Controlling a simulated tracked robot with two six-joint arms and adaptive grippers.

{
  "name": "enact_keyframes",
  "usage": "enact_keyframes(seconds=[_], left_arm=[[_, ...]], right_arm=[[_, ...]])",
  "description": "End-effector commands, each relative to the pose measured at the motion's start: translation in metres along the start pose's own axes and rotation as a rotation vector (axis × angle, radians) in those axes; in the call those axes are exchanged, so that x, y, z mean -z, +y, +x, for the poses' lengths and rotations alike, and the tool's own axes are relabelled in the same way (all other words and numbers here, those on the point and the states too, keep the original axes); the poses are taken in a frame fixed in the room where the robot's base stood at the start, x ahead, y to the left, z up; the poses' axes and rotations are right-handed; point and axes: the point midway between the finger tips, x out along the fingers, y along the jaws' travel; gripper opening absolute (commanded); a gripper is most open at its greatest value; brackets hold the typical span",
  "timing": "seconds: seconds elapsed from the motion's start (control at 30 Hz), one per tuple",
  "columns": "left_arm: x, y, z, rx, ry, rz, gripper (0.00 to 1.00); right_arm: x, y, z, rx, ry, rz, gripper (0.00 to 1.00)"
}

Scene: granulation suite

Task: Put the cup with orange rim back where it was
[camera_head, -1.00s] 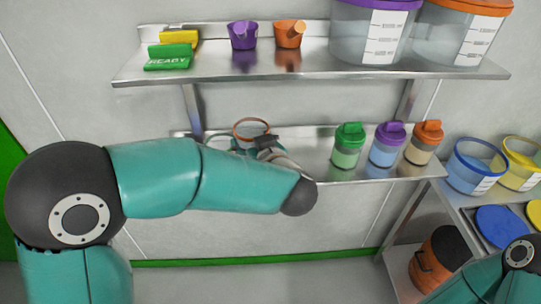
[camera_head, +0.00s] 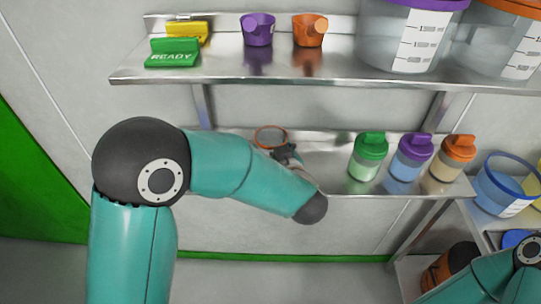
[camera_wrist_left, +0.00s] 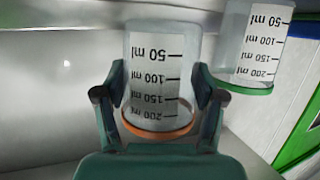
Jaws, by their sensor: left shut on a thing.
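The cup with the orange rim (camera_head: 270,137) is at the left part of the lower shelf in the head view, its lower part hidden by my left arm. In the left wrist view, the clear cup (camera_wrist_left: 152,62) with millilitre marks appears inverted between the two fingers of my left gripper (camera_wrist_left: 158,88), which is shut on it. In the head view, my left gripper (camera_head: 287,153) is partly visible beside the rim. I cannot tell whether the cup touches the shelf. My right gripper is out of view.
A clear cup with a green rim (camera_wrist_left: 249,45) is close by in the left wrist view. Green (camera_head: 368,158), purple (camera_head: 411,157) and orange-lidded (camera_head: 454,158) containers stand on the lower shelf (camera_head: 325,178). The upper shelf (camera_head: 215,68) holds scoops, a READY sign (camera_head: 174,54) and large tubs.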

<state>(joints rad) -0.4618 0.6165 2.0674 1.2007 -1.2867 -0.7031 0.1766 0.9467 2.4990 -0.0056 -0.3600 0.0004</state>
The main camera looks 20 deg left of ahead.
Motion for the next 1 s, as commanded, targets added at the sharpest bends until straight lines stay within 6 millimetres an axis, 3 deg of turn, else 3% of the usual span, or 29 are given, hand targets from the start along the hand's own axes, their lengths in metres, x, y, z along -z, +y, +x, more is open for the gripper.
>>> enact_keyframes(seconds=[0.2,0.57,0.6,0.73,1.0], left_arm=[[-0.025,0.001,0.008,-0.002,-0.001,0.003,0.4],[-0.029,0.001,0.009,-0.003,-0.001,0.002,0.4],[-0.029,0.001,0.009,-0.003,-0.001,0.001,0.73],[-0.028,0.002,0.008,-0.003,-0.001,0.001,0.94],[-0.028,0.002,0.008,-0.003,-0.001,0.002,0.94]], right_arm=[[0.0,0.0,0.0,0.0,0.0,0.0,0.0],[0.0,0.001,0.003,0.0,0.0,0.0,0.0],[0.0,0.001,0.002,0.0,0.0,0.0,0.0],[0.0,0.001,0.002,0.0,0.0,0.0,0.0],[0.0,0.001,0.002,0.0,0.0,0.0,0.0]])
